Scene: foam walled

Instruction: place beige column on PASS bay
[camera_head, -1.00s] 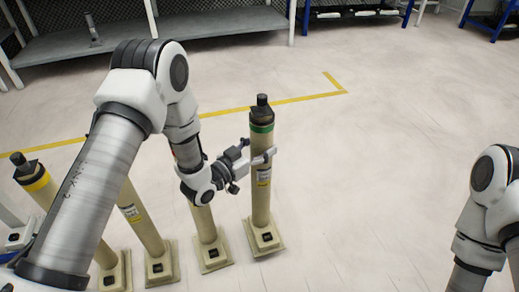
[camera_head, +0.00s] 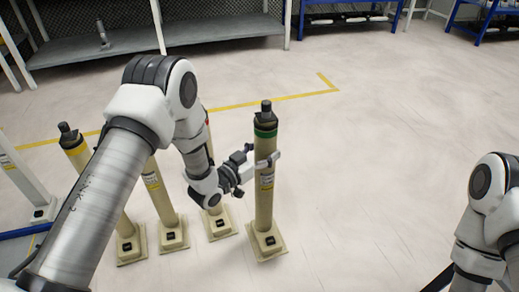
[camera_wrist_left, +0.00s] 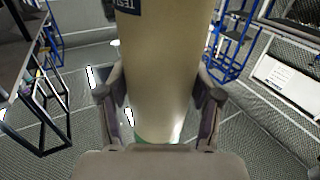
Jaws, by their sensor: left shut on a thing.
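The beige column (camera_head: 264,200), with a dark cap, a green band and a square base, stands upright right of the row of columns. My left gripper (camera_head: 266,162) is shut around its upper shaft. In the left wrist view the column (camera_wrist_left: 157,75) fills the space between both fingers (camera_wrist_left: 158,110). Whether its base touches the floor is hard to tell. No marking that reads PASS is visible. My right arm shows at the right edge, with its gripper out of view.
Several other beige columns (camera_head: 168,215) stand close on the left, partly behind my left arm. A whitish column (camera_head: 24,182) is at the left edge. A yellow floor line (camera_head: 285,97) lies behind. Grey shelving (camera_head: 180,35) lines the back. Floor to the right is clear.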

